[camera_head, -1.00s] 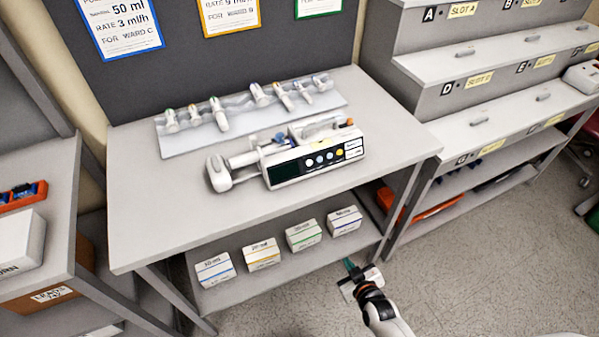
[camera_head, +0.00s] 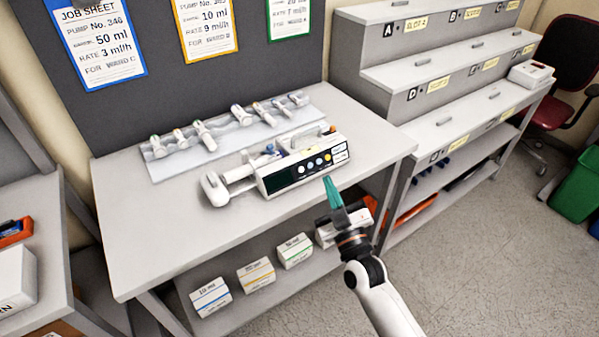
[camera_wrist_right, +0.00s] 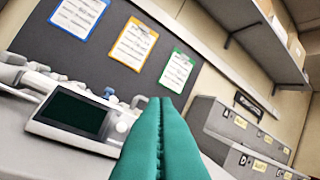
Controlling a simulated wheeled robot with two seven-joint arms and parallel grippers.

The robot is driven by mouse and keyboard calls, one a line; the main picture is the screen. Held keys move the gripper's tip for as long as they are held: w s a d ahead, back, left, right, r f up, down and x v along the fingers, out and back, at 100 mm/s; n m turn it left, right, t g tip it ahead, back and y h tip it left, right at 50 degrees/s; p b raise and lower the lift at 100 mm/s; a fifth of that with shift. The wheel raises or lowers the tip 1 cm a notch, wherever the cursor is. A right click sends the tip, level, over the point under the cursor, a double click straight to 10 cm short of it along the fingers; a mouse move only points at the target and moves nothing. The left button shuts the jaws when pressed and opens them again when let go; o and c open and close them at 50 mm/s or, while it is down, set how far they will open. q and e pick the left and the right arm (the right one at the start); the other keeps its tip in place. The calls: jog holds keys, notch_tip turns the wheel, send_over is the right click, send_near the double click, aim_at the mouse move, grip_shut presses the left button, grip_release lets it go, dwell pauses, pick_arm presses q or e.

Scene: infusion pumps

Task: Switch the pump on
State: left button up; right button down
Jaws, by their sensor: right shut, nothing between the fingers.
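The infusion pump (camera_head: 290,172) lies on the grey table, a white syringe pump with a dark screen, a row of coloured round buttons and white labels on its front. Its screen also shows in the right wrist view (camera_wrist_right: 75,115), where my fingers hide the right part of its front. My right gripper (camera_head: 328,180) is shut and empty, its teal fingers pointing up in front of the pump's right end, apart from it as far as I can tell. The closed fingers fill the lower middle of the right wrist view (camera_wrist_right: 160,100). My left gripper is not in view. The screen looks dark.
A rack of several syringes (camera_head: 215,130) lies behind the pump on the table (camera_head: 150,245). Boxes (camera_head: 255,275) stand on the shelf below. Job sheets (camera_head: 95,40) hang on the dark board. A stepped shelf unit (camera_head: 440,70) stands to the right.

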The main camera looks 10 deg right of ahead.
aim_at(301, 169)
jog(key=shift+w+f, duration=0.1)
jog(key=w+f+b, duration=0.1)
jog(key=w, duration=0.1)
jog(key=w+a+f+b, duration=0.1)
jog(key=w+b, duration=0.1)
jog(key=w+a+f+b, duration=0.1)
jog(key=b, duration=0.1)
jog(key=shift+w, duration=0.4)
jog(key=shift+w+a+f+b, duration=0.2)
jog(key=shift+w+b, duration=0.1)
jog(key=shift+w, duration=0.15)
jog(key=shift+w+a+f+b, duration=0.15)
jog(key=shift+w+b, duration=0.15)
jog(key=shift+w, duration=0.1)
jog(key=shift+w, duration=0.1)
dwell(1.2)
jog(key=shift+w+a+f, duration=0.15)
jog(key=shift+w, duration=0.1)
jog(key=shift+w+b, duration=0.1)
jog(key=shift+b, duration=0.3)
dwell(0.9)
jog(key=shift+r, duration=0.2)
dwell(0.4)
